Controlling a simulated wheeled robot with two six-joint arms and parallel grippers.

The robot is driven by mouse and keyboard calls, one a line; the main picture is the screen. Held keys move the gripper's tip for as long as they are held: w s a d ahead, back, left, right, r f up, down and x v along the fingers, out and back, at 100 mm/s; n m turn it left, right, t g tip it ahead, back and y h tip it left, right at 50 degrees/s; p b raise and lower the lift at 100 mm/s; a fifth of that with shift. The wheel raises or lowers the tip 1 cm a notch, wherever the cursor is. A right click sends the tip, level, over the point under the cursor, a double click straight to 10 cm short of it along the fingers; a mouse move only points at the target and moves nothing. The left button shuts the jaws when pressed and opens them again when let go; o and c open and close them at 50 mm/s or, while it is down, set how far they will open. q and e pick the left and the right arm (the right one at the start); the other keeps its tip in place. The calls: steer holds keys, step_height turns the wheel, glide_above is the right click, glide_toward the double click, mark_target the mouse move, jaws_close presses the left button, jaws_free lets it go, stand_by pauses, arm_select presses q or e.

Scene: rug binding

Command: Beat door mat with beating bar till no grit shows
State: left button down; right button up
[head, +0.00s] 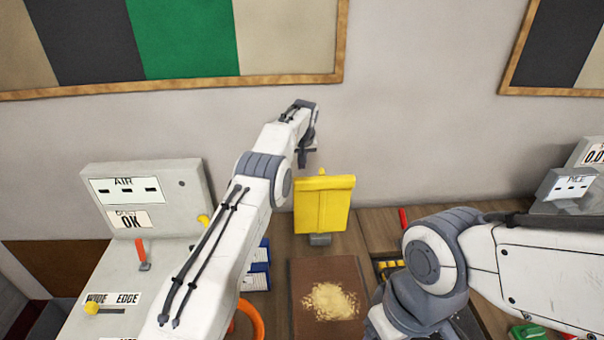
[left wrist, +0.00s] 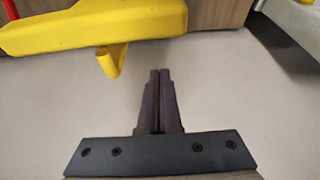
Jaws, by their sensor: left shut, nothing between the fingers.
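The door mat (head: 308,273) is a brown rectangle with a darker edge, lying on the wooden bench at the bottom centre of the head view. A patch of pale, sandy grit (head: 330,301) covers its middle. My left gripper (head: 307,160) is raised near the back wall, above and behind a yellow upright piece (head: 323,205). Its fingers (left wrist: 160,75) are shut together and empty in the left wrist view. The yellow piece (left wrist: 70,32) shows there too, apart from the fingers. My right gripper is out of sight below my right arm. I cannot identify the beating bar with certainty.
A grey machine (head: 148,190) with AIR and OK labels stands left, with a red lever (head: 141,252). Blue-and-white boxes (head: 258,270) and an orange ring (head: 252,318) lie beside the mat. A red rod (head: 404,219) and a green item (head: 528,331) are to the right.

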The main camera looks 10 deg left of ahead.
arm_select(q)
steer(key=s, duration=0.1)
steer(key=s+d+b, duration=0.1)
steer(key=s, duration=0.1)
steer(key=shift+s, duration=0.1)
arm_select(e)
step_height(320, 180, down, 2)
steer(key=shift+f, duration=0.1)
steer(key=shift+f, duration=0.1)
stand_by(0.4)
